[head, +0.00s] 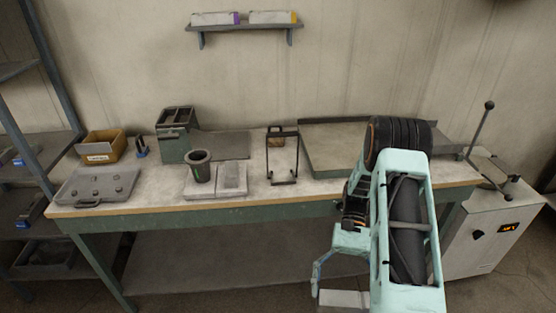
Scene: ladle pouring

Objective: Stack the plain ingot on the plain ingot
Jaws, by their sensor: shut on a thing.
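My gripper (322,285) is low in front of the bench, at the lower middle of the head view, and partly hidden by my own arm. It is shut on a plain pale grey ingot (344,299), whose right end passes behind my arm. The ingot is in the air, below and in front of the bench's front edge. Another pale grey block (232,178), perhaps the other plain ingot or a mould, sits on the bench beside a dark crucible (200,166). My gripper is well apart from it, to the right and nearer.
The bench (140,207) also holds a grey plate with knobs (97,184), a yellow bin (101,147), a green-grey box (174,145) and a black wire stand (283,157). Two marked blocks (272,17) lie on the wall shelf. A lever machine (490,235) stands right.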

